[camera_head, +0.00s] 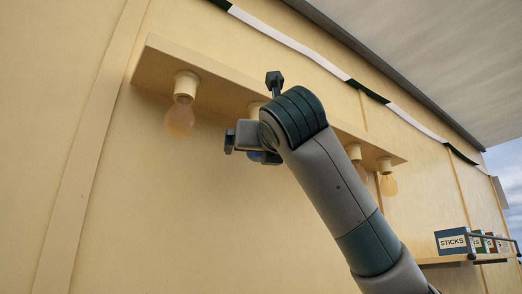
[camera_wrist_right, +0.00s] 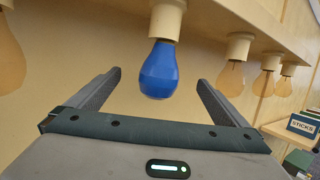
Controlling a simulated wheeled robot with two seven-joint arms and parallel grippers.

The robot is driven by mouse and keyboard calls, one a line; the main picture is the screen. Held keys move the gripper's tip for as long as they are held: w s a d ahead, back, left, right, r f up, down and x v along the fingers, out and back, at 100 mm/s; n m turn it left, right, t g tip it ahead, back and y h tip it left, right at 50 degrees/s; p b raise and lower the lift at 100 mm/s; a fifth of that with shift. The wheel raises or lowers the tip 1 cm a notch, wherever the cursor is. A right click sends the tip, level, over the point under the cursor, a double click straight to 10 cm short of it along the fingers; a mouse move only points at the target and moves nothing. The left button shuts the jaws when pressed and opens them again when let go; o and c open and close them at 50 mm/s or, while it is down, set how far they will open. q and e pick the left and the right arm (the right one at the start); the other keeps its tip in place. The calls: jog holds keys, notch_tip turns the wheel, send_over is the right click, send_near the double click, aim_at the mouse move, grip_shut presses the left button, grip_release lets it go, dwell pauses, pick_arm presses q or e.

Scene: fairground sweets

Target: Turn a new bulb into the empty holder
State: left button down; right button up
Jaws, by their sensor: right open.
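A blue bulb (camera_wrist_right: 163,70) hangs straight down from a cream holder (camera_wrist_right: 167,19) under the ledge in the right wrist view. Its neck meets the holder with no visible gap; how firmly it is seated I cannot tell. My right gripper (camera_wrist_right: 160,80) is open, its fingers to either side of the blue bulb with clear space between. In the head view my right gripper (camera_head: 252,148) is raised under the ledge, its wrist hiding most of the blue bulb (camera_head: 254,156). Every holder that I see clearly has a bulb. My left gripper is not in view.
Amber bulbs hang from the same ledge (camera_head: 153,60), one to the left (camera_head: 180,119) and others to the right (camera_head: 388,186). A shelf at the right carries a blue STICKS box (camera_head: 453,242). The wall below the ledge is clear.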

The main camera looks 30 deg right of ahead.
jog(key=shift+w, duration=0.6)
jog(key=c, duration=1.8)
